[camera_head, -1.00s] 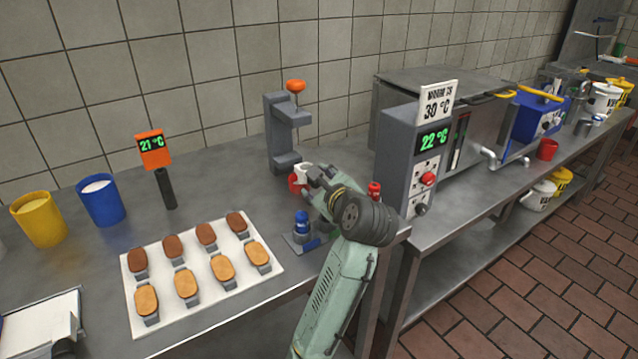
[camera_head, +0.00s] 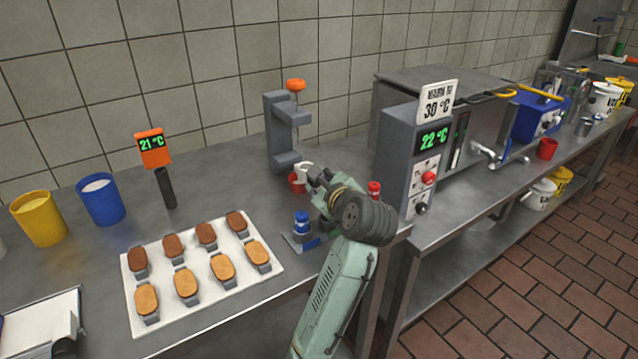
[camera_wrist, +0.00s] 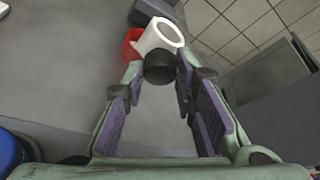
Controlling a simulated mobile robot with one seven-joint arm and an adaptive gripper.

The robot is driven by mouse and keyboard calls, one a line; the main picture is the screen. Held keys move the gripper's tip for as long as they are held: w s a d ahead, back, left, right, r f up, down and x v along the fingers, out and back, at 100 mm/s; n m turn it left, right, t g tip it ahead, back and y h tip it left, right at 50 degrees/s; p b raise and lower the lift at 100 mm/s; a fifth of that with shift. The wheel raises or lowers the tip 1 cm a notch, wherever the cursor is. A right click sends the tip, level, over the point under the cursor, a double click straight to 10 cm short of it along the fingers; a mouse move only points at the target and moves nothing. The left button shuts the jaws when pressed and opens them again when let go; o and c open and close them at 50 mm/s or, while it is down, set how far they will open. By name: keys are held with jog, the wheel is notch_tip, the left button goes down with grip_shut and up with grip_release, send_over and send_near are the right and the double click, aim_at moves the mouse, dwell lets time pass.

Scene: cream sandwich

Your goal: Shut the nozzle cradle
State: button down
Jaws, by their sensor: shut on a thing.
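A white ring-shaped part with a black knob, which looks like the nozzle cradle (camera_head: 306,167), sits beside a red part (camera_head: 297,183) at the foot of the grey stand (camera_head: 278,130). In the wrist view the white ring (camera_wrist: 161,35) shows its opening, with the black knob (camera_wrist: 160,66) toward me and the red part (camera_wrist: 130,45) behind at left. My gripper (camera_head: 318,176) is at the cradle. In the wrist view my gripper's fingertips (camera_wrist: 160,78) are on both sides of the black knob, shut on it. I cannot tell how far the cradle is swung.
A blue-capped bottle (camera_head: 302,222) stands in front of the stand, left of my arm. A white tray (camera_head: 180,318) with several topped pieces lies at the left. A red object (camera_head: 374,190) and a grey control box (camera_head: 409,160) are close to the right of my gripper.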

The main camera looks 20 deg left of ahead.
jog(key=w+a, duration=0.2)
jog(key=a, duration=0.1)
jog(key=shift+w, duration=0.15)
jog(key=shift+r, duration=0.1)
jog(key=c, duration=1.3)
grip_release()
jog(key=v, duration=1.2)
